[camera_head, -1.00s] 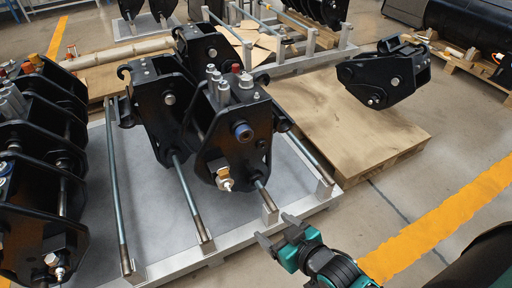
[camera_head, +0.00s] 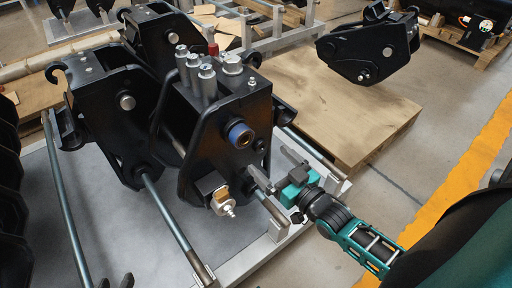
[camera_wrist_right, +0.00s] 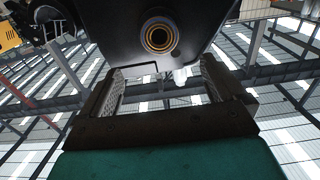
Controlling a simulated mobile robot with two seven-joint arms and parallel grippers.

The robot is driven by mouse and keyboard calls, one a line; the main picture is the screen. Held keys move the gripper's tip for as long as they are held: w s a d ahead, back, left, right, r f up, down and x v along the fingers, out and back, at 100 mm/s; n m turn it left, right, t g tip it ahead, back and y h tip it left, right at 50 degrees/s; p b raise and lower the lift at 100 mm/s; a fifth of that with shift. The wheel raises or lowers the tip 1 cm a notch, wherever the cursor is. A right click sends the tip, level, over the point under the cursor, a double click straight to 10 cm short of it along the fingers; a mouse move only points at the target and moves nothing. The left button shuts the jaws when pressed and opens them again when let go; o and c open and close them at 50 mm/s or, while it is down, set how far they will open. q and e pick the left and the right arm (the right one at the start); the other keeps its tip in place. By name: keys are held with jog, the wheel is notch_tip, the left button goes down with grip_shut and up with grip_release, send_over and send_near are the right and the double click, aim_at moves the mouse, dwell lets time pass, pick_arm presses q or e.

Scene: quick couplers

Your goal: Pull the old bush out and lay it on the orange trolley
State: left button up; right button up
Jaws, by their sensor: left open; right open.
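A blue-rimmed round bush (camera_head: 241,135) sits in the front plate of the nearest black coupler (camera_head: 215,140). In the right wrist view a round dark bush with a brassy inner ring (camera_wrist_right: 159,37) faces the camera; I cannot tell for certain that it is the same one. My right gripper (camera_head: 274,167) is open and empty, below and right of the blue-rimmed bush, close to the coupler's lower right edge. Its spread fingers show in the wrist view (camera_wrist_right: 162,90), short of the ring. My left gripper (camera_head: 101,281) shows only as dark fingertips at the bottom edge, apart. I cannot make out the orange trolley.
A brass fitting with a silver tip (camera_head: 222,200) sticks out low on the coupler. Steel rods (camera_head: 172,222) and a grey frame (camera_head: 265,248) lie around it. A wooden pallet (camera_head: 345,115) stands behind right, with another coupler (camera_head: 370,47) above it.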

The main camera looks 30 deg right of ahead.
aim_at(244, 135)
jog(key=w+b, duration=0.1)
jog(key=w, duration=0.3)
jog(key=w+a+b, duration=0.1)
jog(key=w, duration=0.2)
jog(key=w+b, duration=0.1)
jog(key=w, duration=0.3)
jog(key=shift+w+a, duration=0.35)
jog(key=c, duration=0.9)
jog(key=o, duration=0.9)
jog(key=shift+s, duration=0.15)
